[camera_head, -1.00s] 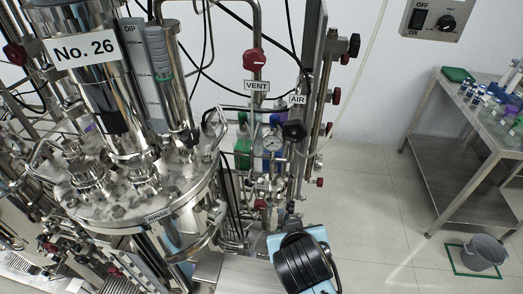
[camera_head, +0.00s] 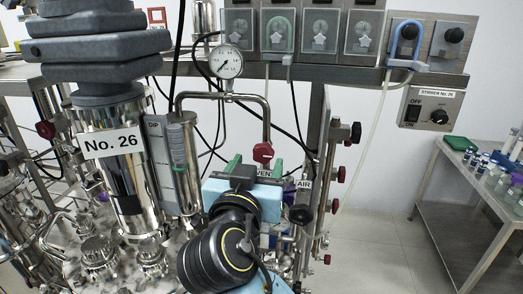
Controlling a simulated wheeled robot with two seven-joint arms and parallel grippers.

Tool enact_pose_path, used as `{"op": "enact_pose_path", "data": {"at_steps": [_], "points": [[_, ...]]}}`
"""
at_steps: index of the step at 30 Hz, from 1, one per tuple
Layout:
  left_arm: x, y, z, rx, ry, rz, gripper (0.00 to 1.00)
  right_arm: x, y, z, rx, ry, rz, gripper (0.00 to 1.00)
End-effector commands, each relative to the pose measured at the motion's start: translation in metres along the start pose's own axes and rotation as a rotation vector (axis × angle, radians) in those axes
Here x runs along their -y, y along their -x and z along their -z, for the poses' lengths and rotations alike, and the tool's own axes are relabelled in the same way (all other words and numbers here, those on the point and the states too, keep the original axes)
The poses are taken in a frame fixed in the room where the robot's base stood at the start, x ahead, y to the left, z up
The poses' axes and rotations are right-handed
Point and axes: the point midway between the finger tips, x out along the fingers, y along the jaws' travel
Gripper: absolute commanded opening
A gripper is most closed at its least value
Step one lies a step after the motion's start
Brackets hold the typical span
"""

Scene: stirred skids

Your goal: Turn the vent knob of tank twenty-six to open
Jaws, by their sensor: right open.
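Tank twenty-six is the steel vessel with the plate "No. 26" (camera_head: 112,143) at the left of the head view. The vent knob (camera_head: 262,152) is red and sits at the lower end of a bent steel pipe. The VENT label (camera_head: 265,171) under it is partly hidden by my right gripper. My right gripper (camera_head: 256,167) is open, its green fingertips to the left and right of and slightly below the knob in the picture. I cannot tell whether they touch it. My left gripper is not in view.
A pressure gauge (camera_head: 226,63) stands above the pipe. The AIR valve (camera_head: 300,213) with a dark knob is close to the right of my gripper. Hoses hang behind. A stirrer switch box (camera_head: 430,107) and a steel side table (camera_head: 470,185) are at right.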

Motion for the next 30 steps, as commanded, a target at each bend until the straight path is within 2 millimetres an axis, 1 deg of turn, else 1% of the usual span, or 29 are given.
{"op": "enact_pose_path", "data": {"at_steps": [1, 3, 6, 9, 13, 20, 23, 30], "points": [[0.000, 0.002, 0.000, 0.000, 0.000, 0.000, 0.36, 0.000, -0.011, 0.002, -0.003, 0.003, -0.002, 0.58], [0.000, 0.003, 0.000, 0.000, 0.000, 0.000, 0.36, 0.000, -0.023, 0.001, -0.003, 0.004, -0.002, 0.58], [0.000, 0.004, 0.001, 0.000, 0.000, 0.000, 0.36, 0.000, -0.036, 0.001, -0.002, 0.003, -0.001, 0.58], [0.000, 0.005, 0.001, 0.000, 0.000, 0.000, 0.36, 0.000, -0.044, 0.000, -0.001, 0.001, 0.001, 0.58], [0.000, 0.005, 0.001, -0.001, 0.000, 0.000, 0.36, 0.000, -0.049, 0.000, 0.000, 0.000, 0.001, 0.58], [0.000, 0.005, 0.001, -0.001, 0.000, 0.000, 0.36, 0.000, -0.049, -0.001, 0.000, 0.000, 0.001, 0.58], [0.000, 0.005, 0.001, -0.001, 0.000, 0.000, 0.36, 0.000, -0.049, -0.001, 0.001, 0.000, 0.001, 0.46], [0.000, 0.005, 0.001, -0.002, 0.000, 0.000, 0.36, 0.000, -0.049, -0.001, 0.001, 0.000, 0.001, 0.15]]}}
